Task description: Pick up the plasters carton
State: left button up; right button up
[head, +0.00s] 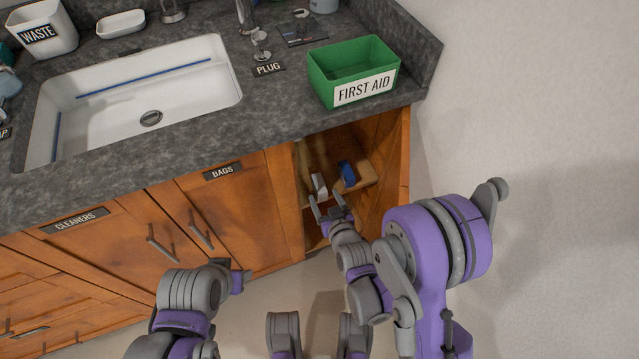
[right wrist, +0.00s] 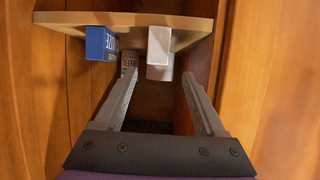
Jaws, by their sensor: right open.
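My right gripper (head: 327,205) is open at the mouth of the open cupboard under the counter. A small white carton (head: 319,184) stands on the shelf just beyond its fingers. In the right wrist view, the white carton (right wrist: 160,46) lies ahead between the open fingers (right wrist: 158,76); I cannot tell whether they touch it. A blue box (head: 347,174) with pale lettering stands beside it, left of it in the right wrist view (right wrist: 100,43). A small lettered pack (right wrist: 129,62) is partly hidden between them. I cannot read which is plasters. My left gripper (head: 240,277) is outside the cupboard, away from these.
The wooden shelf (head: 372,176) and cupboard side walls (right wrist: 243,70) leave little room around the right gripper. Above are the counter, sink (head: 200,100) and a green FIRST AID bin (head: 350,62). The BAGS door (head: 240,215) is shut on the left.

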aim_at(320, 185)
jog(key=shift+x, duration=1.05)
jog(key=shift+b+x, duration=0.35)
jog(key=shift+x, duration=2.3)
jog(key=shift+w+d+r, duration=0.1)
jog(key=shift+d+r, duration=0.05)
grip_shut()
